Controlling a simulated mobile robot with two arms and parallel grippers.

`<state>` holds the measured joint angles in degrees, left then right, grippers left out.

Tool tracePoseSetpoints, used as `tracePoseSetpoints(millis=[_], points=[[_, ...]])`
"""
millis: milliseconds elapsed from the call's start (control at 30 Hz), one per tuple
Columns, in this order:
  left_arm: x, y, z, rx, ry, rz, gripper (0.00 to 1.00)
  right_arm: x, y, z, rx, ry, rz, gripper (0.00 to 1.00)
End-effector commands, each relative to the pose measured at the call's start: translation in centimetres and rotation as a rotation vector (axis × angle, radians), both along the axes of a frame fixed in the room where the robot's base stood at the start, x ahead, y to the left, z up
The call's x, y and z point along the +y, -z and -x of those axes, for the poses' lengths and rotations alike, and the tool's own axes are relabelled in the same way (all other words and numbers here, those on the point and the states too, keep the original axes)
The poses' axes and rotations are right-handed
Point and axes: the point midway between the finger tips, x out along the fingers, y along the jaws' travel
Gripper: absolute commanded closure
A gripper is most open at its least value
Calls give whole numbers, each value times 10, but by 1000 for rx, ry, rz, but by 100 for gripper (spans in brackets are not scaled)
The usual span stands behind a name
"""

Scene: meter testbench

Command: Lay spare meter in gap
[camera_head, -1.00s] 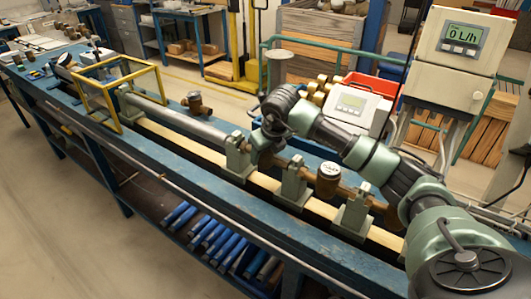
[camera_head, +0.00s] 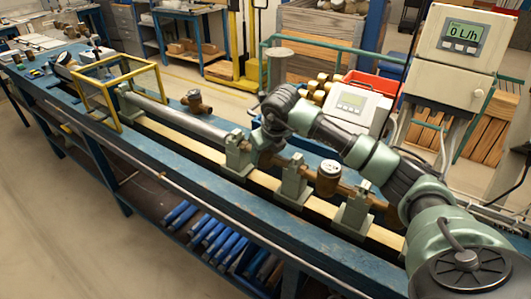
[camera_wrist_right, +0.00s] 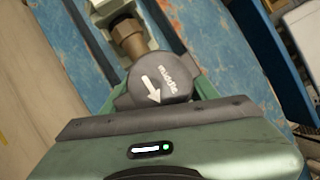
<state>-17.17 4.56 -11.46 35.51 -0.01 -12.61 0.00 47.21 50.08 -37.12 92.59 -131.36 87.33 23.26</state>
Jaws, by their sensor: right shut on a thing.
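My right gripper (camera_head: 264,146) is down at the pipe line on the blue bench, between two green supports. In the right wrist view it is shut on a meter with a round grey lid (camera_wrist_right: 165,84), marked "middle" with a white arrow. A brass fitting lies beyond that lid, in line with it. The gripper hides most of the held meter in the head view; I cannot tell whether it rests in the line. Another brass meter (camera_head: 328,178) sits in line to the right. A loose brass meter (camera_head: 197,102) stands on the bench behind the pipe. My left gripper is not in view.
Green supports (camera_head: 293,180) and (camera_head: 355,207) carry the line. A long grey pipe (camera_head: 180,122) runs left towards a yellow frame (camera_head: 118,88). A white display box (camera_head: 355,105) and a red bin (camera_head: 375,86) stand behind my right arm. Blue tubes (camera_head: 212,235) lie below.

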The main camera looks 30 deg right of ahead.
Motion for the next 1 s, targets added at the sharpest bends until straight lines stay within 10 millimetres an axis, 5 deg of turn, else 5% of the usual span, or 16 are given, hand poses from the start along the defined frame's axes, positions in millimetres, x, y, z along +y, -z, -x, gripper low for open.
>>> tracePoseSetpoints(millis=[200,233,300,667,1000], points=[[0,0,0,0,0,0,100,0,-2,-1,-6,0,0,100],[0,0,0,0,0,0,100,0,-2,-1,-6,0,0,36],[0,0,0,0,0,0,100,0,-2,-1,-5,0,0,16],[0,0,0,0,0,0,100,0,1,1,3,0,0,16],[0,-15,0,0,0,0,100,0,-24,0,0,0,-1,16]])
